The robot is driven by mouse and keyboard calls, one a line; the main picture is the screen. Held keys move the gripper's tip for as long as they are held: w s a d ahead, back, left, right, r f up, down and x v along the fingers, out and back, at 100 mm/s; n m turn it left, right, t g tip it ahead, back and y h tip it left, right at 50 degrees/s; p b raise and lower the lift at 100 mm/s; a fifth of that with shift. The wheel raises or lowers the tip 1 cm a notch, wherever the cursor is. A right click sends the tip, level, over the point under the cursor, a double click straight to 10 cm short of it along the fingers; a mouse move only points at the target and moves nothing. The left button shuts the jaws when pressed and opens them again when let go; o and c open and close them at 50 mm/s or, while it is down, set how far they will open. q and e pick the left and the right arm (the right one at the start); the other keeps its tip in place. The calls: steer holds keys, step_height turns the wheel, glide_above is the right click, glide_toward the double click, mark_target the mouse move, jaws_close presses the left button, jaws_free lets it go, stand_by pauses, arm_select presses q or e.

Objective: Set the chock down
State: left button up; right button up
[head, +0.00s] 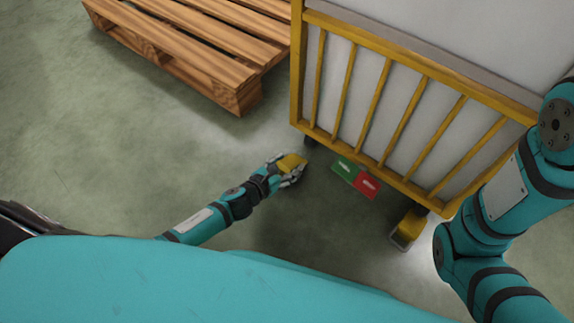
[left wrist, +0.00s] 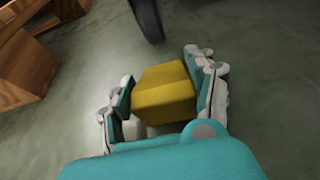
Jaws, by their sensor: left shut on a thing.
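My left gripper (head: 292,171) is shut on a yellow chock (head: 290,162), low over the floor beside the near left corner of a yellow-railed cart (head: 378,84). In the left wrist view the chock (left wrist: 165,92) sits between the two fingers of the gripper (left wrist: 162,98). A dark wheel (left wrist: 148,18) of the cart stands just beyond it, apart from the chock. I cannot tell whether the chock touches the floor. A second yellow chock (head: 408,228) is at the cart's right wheel. My right gripper is out of view.
A green and red plate (head: 356,178) shows at the cart's lower edge. A wooden pallet (head: 200,45) lies at the upper left, and also shows in the left wrist view (left wrist: 22,60). The floor between pallet and cart is clear.

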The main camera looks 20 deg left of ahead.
arm_select(q)
steer(key=o, duration=1.6)
steer(key=shift+s+r, duration=0.1)
steer(key=shift+r, duration=0.1)
steer(key=p+v, duration=0.5)
steer(key=v, duration=0.5)
steer(key=shift+s, duration=0.25)
steer(key=shift+s+a+r, duration=0.25)
steer(key=shift+s+a, duration=0.05)
steer(key=shift+s, duration=0.2)
